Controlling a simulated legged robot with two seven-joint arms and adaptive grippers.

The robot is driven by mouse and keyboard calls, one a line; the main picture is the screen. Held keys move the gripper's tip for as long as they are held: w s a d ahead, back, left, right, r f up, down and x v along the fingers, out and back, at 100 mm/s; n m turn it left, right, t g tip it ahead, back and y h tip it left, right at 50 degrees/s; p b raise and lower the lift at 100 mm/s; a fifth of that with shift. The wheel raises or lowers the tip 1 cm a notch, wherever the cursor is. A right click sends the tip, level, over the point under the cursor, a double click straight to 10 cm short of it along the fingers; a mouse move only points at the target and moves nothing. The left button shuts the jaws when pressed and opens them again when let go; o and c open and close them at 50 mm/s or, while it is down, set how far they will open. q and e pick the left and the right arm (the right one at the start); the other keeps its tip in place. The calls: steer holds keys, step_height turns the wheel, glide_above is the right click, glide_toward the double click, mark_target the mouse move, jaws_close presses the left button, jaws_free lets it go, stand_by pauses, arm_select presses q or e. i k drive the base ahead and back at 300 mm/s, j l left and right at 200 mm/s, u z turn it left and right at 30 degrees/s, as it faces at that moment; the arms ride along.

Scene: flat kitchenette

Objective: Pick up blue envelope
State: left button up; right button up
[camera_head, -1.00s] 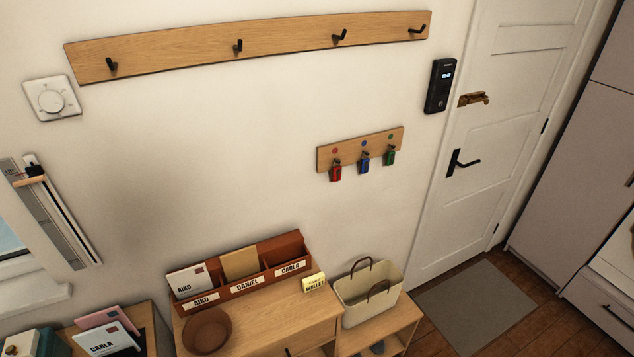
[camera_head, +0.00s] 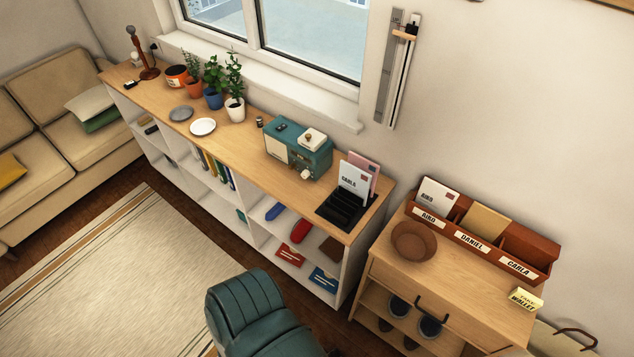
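A flat blue item with white marks, which looks like the blue envelope (camera_head: 323,279), lies in the lower right compartment of the long shelf unit under the window. A similar flat red item (camera_head: 291,256) lies to its left in the lower compartments. Neither of my grippers is in view.
The long shelf unit (camera_head: 222,140) carries a teal radio (camera_head: 298,150), plants and a black letter rack (camera_head: 345,210) with letters. A green padded chair (camera_head: 245,310) stands in front of it. A wooden cabinet (camera_head: 385,268) with a mail sorter (camera_head: 480,235) stands at right. A rug (camera_head: 120,270) covers open floor at left.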

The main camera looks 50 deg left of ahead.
mark_target(355, 180)
steer(key=u, duration=1.5)
steer(key=k, duration=0.35)
steer(key=i+j+z, duration=0.2)
steer(key=z, duration=0.15)
steer(key=i+j+z, duration=0.15)
steer(key=j+z, duration=0.2)
steer(key=i+j+z, duration=0.15)
steer(key=z, duration=0.2)
steer(key=j, duration=0.1)
